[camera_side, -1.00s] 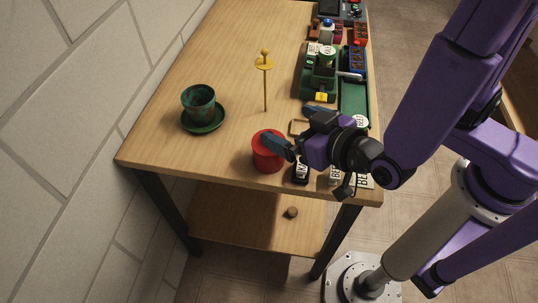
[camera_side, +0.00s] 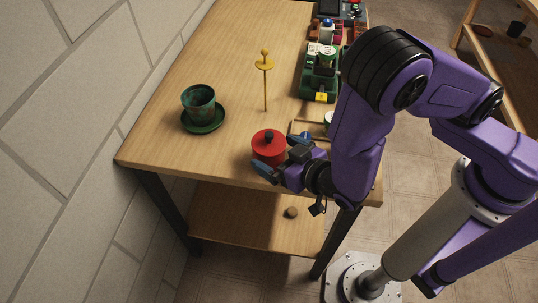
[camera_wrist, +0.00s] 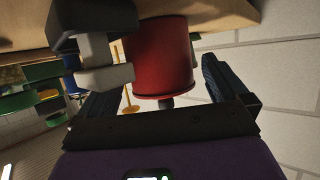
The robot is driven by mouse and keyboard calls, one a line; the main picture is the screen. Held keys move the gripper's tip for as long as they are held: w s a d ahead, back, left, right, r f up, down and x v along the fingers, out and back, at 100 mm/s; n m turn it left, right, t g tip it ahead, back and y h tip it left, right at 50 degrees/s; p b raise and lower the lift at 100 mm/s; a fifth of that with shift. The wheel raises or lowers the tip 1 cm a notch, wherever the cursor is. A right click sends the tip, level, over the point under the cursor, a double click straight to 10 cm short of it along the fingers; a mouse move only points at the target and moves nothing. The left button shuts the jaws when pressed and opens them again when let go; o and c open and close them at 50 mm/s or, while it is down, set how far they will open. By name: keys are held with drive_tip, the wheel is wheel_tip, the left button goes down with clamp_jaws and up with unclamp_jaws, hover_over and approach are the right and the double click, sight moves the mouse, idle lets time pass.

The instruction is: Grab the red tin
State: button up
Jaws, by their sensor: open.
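The red tin (camera_side: 266,149) stands upright near the front edge of the table, with a red lid and a black knob. My gripper (camera_side: 283,157) is low beside it on the near right. One finger is at the tin's front and the other at its right side. In the wrist view, which is turned upside down, the red tin (camera_wrist: 160,58) appears between the two open fingers of my gripper (camera_wrist: 158,82). A gap shows at the right finger. On the left, a dark and grey object (camera_wrist: 95,30) partly covers the other finger, so contact there is unclear.
A green cup (camera_side: 198,101) on a green saucer (camera_side: 203,125) stands at the left. A thin yellow stand (camera_side: 265,88) is behind the tin. Green trays and boxes (camera_side: 318,84) line the right side, partly hidden by my arm. The table's middle back is clear.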

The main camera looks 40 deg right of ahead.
drive_tip(key=shift+x, duration=1.75)
drive_tip(key=c, duration=1.5)
drive_tip(key=shift+r, duration=0.1)
